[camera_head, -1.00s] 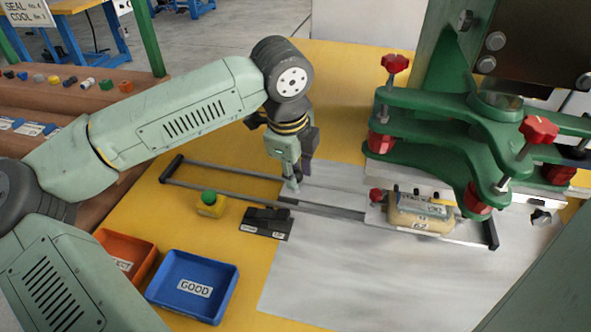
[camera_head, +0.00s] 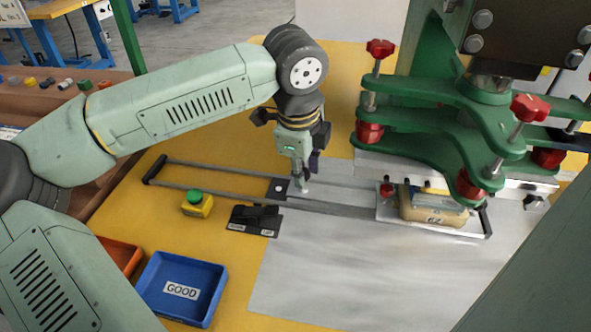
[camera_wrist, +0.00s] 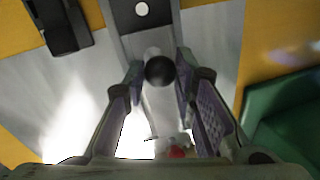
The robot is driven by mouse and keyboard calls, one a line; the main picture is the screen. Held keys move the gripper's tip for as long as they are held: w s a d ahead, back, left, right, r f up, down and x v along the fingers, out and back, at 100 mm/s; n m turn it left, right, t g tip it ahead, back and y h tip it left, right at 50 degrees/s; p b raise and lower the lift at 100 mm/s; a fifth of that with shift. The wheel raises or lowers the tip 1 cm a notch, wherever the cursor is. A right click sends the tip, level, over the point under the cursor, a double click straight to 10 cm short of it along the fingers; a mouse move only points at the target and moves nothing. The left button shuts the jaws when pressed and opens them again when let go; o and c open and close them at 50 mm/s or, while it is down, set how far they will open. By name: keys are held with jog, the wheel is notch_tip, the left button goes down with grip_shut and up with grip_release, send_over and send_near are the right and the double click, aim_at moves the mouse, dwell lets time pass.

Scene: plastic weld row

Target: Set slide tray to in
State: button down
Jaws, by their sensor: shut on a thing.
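The slide tray (camera_head: 391,213) is a silver plate on two rails, at right, partly beneath the green press (camera_head: 440,130). It carries a beige part (camera_head: 435,212) with a clear top, and a red knob stands at its left end. My gripper (camera_head: 304,188) points down between the rails, left of the tray. In the wrist view my fingers (camera_wrist: 163,85) stand on both sides of a dark round knob (camera_wrist: 160,71) on a silver bar, and are shut on it. The fingertips' contact is partly hidden in the head view.
A dark plate with a white dot (camera_head: 278,187) lies left of my gripper. A green-topped yellow button box (camera_head: 197,204), a black switch block (camera_head: 255,219), a blue GOOD bin (camera_head: 183,290) and an orange bin (camera_head: 122,254) are nearby. The grey sheet in front is clear.

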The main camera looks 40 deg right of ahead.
jog(key=c, duration=1.3)
grip_release()
jog(key=shift+s+d, duration=0.2)
jog(key=r, duration=0.4)
jog(key=a+r, duration=0.1)
jog(key=r, duration=0.3)
jog(key=s+a+r, duration=0.1)
jog(key=r, duration=0.3)
jog(key=shift+s+f, duration=0.15)
